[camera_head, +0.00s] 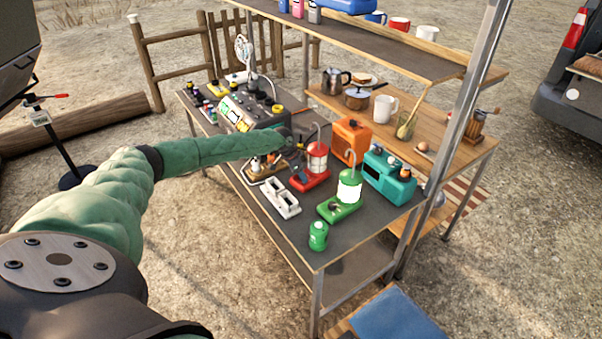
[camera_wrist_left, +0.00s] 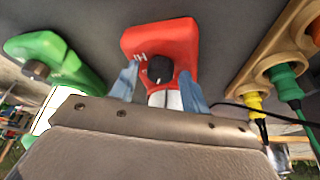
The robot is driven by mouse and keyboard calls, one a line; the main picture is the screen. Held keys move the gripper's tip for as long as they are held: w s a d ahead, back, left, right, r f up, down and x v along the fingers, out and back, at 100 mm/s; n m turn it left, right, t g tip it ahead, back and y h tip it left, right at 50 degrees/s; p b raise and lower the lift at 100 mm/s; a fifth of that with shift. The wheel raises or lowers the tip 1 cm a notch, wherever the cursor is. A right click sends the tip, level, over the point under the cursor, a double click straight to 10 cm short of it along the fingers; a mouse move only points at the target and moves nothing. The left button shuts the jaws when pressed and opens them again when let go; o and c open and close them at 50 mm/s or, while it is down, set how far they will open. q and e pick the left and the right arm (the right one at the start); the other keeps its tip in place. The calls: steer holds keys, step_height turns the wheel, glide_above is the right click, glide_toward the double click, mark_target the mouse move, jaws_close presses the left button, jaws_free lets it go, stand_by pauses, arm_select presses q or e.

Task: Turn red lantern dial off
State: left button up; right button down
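The red lantern (camera_head: 316,158) stands on the dark tabletop in the head view, its handle upright. In the left wrist view I see its red base (camera_wrist_left: 160,42) with a black round dial (camera_wrist_left: 160,69) and white "HI" lettering beside it. My left gripper (camera_wrist_left: 160,84) is open, with one bluish fingertip on each side of the dial. Gaps show between the fingertips and the dial. In the head view my left arm reaches in from the left, and its gripper by the lantern is small and hard to make out. My right gripper is not in view.
A lit green lantern (camera_head: 348,188) stands right of the red one, with a green canister (camera_head: 318,236) in front. An orange box (camera_head: 351,138) and a teal radio (camera_head: 389,177) stand behind. A white power strip (camera_head: 281,198) and a wooden holder with plugs (camera_wrist_left: 268,62) are close by.

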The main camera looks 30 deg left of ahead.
arm_select(q)
steer(key=c, duration=0.8)
steer(key=shift+n+p, duration=0.3)
steer(key=shift+n, duration=0.1)
steer(key=shift+r+n, duration=0.1)
steer(key=shift+n, duration=0.3)
steer(key=shift+d+n+y+p, duration=0.1)
steer(key=shift+n+y+p, duration=0.2)
steer(key=shift+p, duration=0.1)
steer(key=shift+n+t+y+p, duration=0.5)
steer(key=shift+n+p, duration=0.3)
steer(key=shift+n, duration=0.7)
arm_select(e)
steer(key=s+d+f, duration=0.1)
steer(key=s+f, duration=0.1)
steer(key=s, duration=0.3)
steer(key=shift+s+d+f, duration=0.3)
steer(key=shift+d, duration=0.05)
arm_select(q)
steer(key=o, duration=1)
steer(key=shift+s, duration=0.1)
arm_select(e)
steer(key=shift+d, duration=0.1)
